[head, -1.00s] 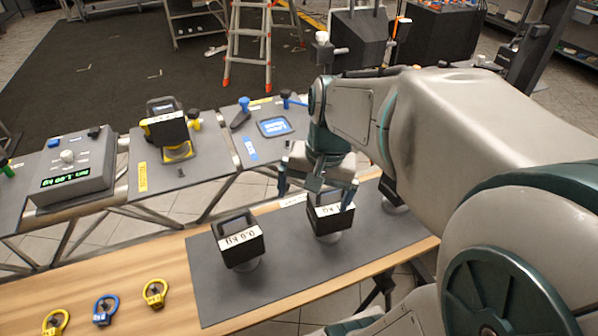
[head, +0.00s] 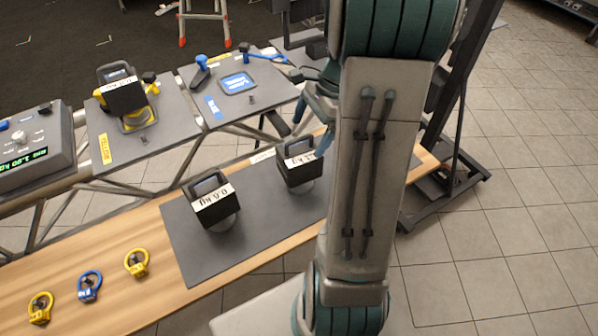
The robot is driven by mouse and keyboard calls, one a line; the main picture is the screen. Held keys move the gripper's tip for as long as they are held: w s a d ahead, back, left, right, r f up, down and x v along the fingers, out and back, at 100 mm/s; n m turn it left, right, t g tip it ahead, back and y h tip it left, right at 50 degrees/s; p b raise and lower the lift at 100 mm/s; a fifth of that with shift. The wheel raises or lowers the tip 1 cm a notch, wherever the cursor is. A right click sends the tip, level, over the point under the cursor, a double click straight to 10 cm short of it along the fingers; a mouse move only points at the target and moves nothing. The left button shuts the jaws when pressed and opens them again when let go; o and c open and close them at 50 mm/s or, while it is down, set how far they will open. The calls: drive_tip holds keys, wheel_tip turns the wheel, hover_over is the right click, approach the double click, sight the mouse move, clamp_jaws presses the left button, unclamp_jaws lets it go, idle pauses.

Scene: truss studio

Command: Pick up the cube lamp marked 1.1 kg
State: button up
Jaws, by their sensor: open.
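Two dark cube lamps with carry handles and white weight labels stand on the dark mat (head: 190,254). The left cube lamp (head: 214,207) has a label that seems to start with 0 and end in kg. The right cube lamp (head: 299,166) has a label too small to read surely. A third cube lamp (head: 122,92) stands on the yellow-labelled plate, its label also unreadable. I cannot tell which one is marked 1.1 kg. My gripper (head: 313,127) is open and empty, behind and above the right lamp, partly hidden by my arm.
A grey box with a green display (head: 32,152) stands at the far left. A blue-labelled plate (head: 212,85) holds blue parts. Yellow and blue rings (head: 90,286) lie on the wooden bench (head: 130,236). My arm hides the mat's right part.

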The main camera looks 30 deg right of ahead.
sight(299, 150)
drive_tip(key=shift+x, duration=3.45)
drive_tip(key=c, duration=1.9)
drive_tip(key=shift+w+r, duration=0.1)
drive_tip(key=shift+r, duration=0.05)
drive_tip(key=shift+c, duration=0.5)
